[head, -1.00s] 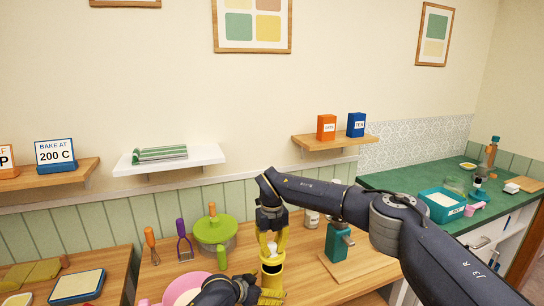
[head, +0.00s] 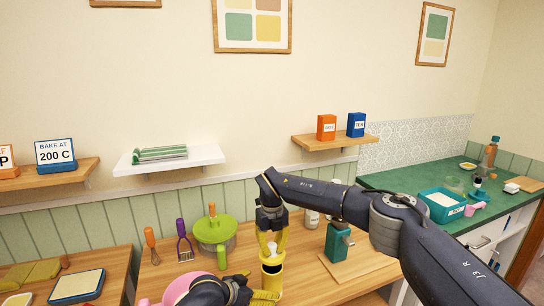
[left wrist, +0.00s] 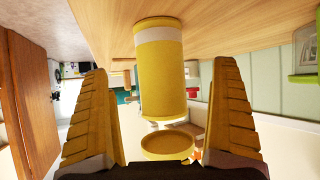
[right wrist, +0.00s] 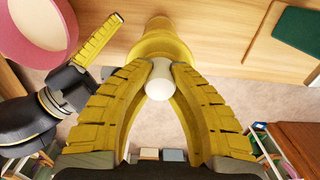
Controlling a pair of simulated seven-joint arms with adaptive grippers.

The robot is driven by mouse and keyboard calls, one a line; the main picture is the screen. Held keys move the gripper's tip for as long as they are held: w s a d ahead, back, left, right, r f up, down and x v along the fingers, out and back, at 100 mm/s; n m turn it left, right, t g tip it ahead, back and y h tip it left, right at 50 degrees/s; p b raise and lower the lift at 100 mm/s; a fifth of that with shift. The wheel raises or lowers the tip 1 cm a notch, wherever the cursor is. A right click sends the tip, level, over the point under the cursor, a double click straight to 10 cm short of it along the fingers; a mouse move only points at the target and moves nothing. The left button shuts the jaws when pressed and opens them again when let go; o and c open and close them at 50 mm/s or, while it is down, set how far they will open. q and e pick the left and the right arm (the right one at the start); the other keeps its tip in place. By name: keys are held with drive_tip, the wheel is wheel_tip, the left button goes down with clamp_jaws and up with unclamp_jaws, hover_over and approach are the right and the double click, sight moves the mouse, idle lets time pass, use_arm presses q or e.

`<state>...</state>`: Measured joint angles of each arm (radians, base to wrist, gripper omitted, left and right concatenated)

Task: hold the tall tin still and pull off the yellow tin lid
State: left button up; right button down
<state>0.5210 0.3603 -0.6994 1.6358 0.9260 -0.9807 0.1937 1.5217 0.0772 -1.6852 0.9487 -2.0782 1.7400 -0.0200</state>
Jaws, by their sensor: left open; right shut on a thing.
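The tall tin (head: 272,284) is yellow with a pale band and stands upright on the wooden counter. It also shows in the left wrist view (left wrist: 160,75), appearing upside down. The yellow tin lid (left wrist: 167,147) is apart from the tin, with a gap between them. My right gripper (head: 271,240) is shut on the lid's white knob (right wrist: 159,82) and holds the lid above the tin. My left gripper (head: 265,296) is open beside the tin. In the left wrist view its fingers stand clear on either side of the tin.
A pink bowl (right wrist: 38,32) lies close to my left gripper. A pan with a green lid (head: 213,229) and upright utensils (head: 184,246) stand behind to the left. A green device (head: 338,243) on a board is to the right.

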use_arm(q)
drive_tip(key=v, duration=1.2)
idle(0.3)
